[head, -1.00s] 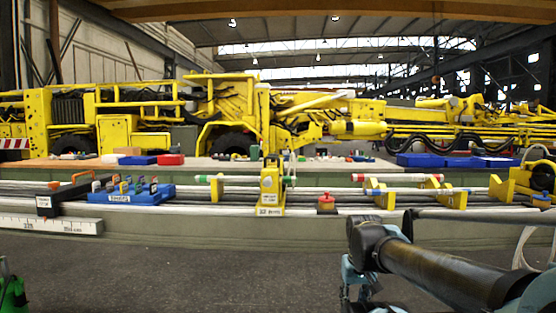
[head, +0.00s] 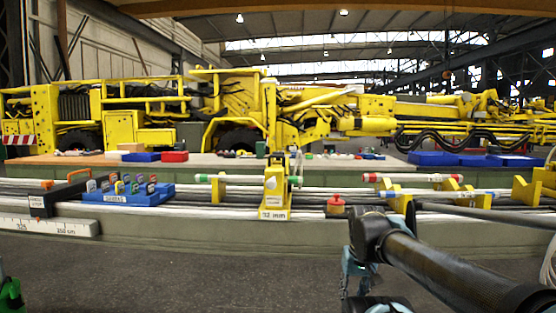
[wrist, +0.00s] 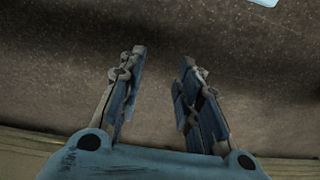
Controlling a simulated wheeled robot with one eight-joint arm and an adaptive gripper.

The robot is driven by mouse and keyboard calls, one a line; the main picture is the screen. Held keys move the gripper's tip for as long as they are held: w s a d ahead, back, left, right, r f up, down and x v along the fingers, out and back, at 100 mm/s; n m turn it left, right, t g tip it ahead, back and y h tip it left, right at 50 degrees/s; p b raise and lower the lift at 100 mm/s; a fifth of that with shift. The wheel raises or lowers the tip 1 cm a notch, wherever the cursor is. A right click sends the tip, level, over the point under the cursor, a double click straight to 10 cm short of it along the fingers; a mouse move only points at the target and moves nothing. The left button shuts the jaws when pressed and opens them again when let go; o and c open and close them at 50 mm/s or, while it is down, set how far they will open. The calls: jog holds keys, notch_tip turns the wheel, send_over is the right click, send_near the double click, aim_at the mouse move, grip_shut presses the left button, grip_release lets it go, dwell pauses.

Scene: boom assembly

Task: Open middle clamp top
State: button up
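A yellow clamp (head: 275,188) with a "32 mm" label on its base stands on the long bench near the middle of the head view. My gripper (wrist: 159,68) is open and empty in the wrist view, pointing at the dark floor. In the head view it hangs in front of the bench, low and right of the clamp, mostly hidden by my arm.
On the bench are a blue tray of coloured-tag pieces (head: 125,196), a black case with an orange handle (head: 42,204), a red button-topped part (head: 335,206) and yellow rod supports (head: 398,202). A large yellow machine stands behind. The grey floor before the bench is clear at centre.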

jog(key=w+a+r+m+g+y, duration=0.1)
jog(key=w+a+r+m+y, duration=0.35)
jog(key=w+a+r, duration=0.35)
jog(key=m+y, duration=1.2)
jog(key=y, duration=0.1)
send_near(278, 156)
jog(key=shift+n, duration=0.25)
jog(key=a, duration=0.3)
jog(key=w+a, duration=0.1)
jog(key=a, duration=0.6)
jog(key=shift+w+f, duration=0.15)
jog(key=shift+w, duration=0.05)
jog(key=shift+c, duration=0.5)
grip_shut()
